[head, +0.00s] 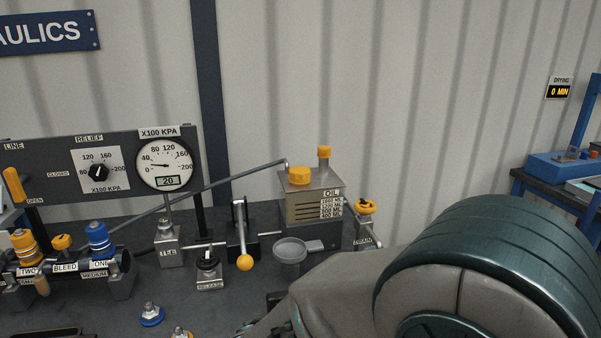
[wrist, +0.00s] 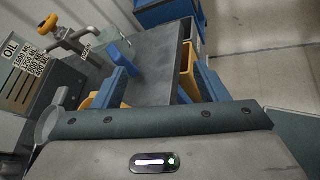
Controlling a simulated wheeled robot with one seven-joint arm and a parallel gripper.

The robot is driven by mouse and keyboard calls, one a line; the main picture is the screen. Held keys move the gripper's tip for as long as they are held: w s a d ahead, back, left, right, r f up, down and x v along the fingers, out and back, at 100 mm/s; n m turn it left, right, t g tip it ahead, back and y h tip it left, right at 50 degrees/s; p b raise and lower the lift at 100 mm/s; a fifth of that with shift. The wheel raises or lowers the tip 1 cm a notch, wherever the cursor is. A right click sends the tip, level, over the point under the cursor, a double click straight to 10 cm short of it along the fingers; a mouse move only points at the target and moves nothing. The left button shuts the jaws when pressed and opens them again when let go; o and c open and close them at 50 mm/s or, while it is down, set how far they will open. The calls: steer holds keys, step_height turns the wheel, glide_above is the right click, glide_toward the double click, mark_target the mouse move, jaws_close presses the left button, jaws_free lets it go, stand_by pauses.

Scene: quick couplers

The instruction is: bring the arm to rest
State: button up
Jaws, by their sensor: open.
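My gripper (wrist: 162,84) shows in the wrist view with its blue fingers wide apart. It is open, with nothing seen between the fingers. Beyond them lies a grey bench top (wrist: 150,50). In the head view my arm fills the lower right, grey and dark green, over the bench's front right. The fingers cannot be made out there. The oil tank (head: 312,205) with its yellow cap stands just left of and behind my arm. The tank also shows at the left edge of the wrist view (wrist: 22,85).
A grey cup (head: 290,250), a yellow-knobbed lever (head: 245,262) and a yellow drain valve (head: 366,207) stand close to my arm. A gauge (head: 164,165) and couplers ONE (head: 99,240) and TWO (head: 25,247) are farther left. A blue-framed bench (head: 560,168) is at right.

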steer(key=s+d+r+m+g+y, duration=0.1)
steer(key=s+d+m+g+y, duration=0.1)
steer(key=m, duration=0.8)
steer(key=s+d+r+m+g+y, duration=0.1)
steer(key=s+d+m+g+y, duration=0.2)
steer(key=s+m+y, duration=0.4)
steer(key=m+y, duration=0.1)
steer(key=m, duration=0.2)
steer(key=shift+d+r+y, duration=0.3)
steer(key=shift+d+y, duration=0.1)
